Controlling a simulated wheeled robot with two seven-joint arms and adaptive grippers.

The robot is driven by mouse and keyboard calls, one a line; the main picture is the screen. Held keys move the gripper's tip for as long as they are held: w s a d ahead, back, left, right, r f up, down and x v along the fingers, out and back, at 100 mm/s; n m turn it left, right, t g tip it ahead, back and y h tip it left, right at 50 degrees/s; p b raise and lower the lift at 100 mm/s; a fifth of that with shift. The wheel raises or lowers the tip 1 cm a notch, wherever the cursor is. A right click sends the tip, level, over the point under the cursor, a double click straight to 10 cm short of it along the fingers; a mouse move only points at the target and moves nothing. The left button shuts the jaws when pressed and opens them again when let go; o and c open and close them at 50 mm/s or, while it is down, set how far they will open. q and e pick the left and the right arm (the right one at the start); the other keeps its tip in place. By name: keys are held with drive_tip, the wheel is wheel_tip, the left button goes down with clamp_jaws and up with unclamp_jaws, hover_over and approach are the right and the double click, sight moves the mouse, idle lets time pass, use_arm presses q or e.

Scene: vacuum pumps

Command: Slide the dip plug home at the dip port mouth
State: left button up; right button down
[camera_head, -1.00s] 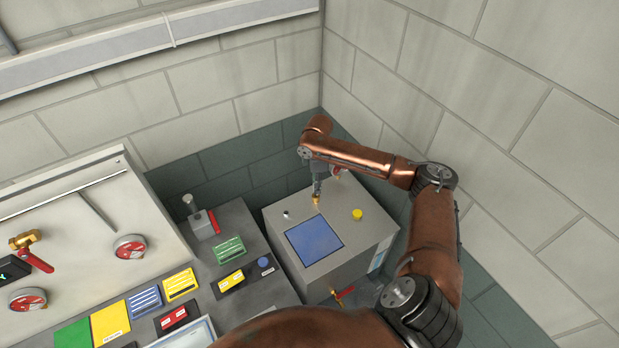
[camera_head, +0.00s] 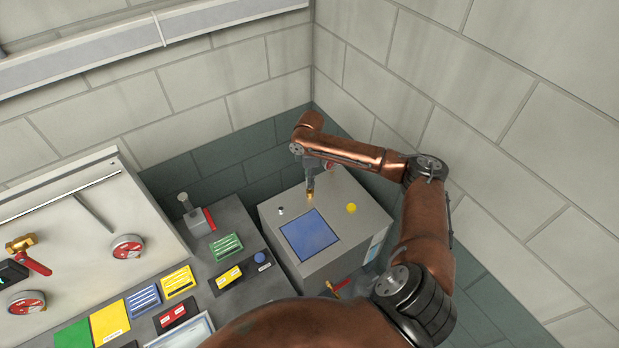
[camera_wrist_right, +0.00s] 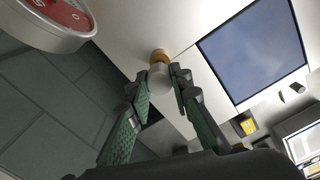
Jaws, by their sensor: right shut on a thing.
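My right gripper (camera_head: 310,188) points down at the back part of the top of a grey box-shaped unit (camera_head: 350,235). In the right wrist view its two fingers (camera_wrist_right: 162,88) are closed on a pale cylindrical plug (camera_wrist_right: 159,76). A brass collar (camera_wrist_right: 160,56) sits at the far end of the plug, against the box top; it also shows under the fingertips in the head view (camera_head: 309,196). I cannot tell whether the collar belongs to the plug or to the port, or how deep the plug sits. My left gripper is not in view.
The box top carries a blue panel (camera_head: 310,235), a yellow knob (camera_head: 351,208) and a small metal fitting (camera_head: 281,211). A red round gauge (camera_wrist_right: 60,18) is close to the gripper in the wrist view. A console with coloured cards (camera_head: 178,282) stands left; walls close in behind and right.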

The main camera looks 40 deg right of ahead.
drive_tip(key=shift+f, duration=1.65)
drive_tip(key=shift+f, duration=0.3)
drive_tip(key=c, duration=1.7)
unclamp_jaws()
drive_tip(key=shift+o, duration=0.2)
wheel_tip(320, 180, up, 12)
drive_tip(key=shift+f, duration=0.1)
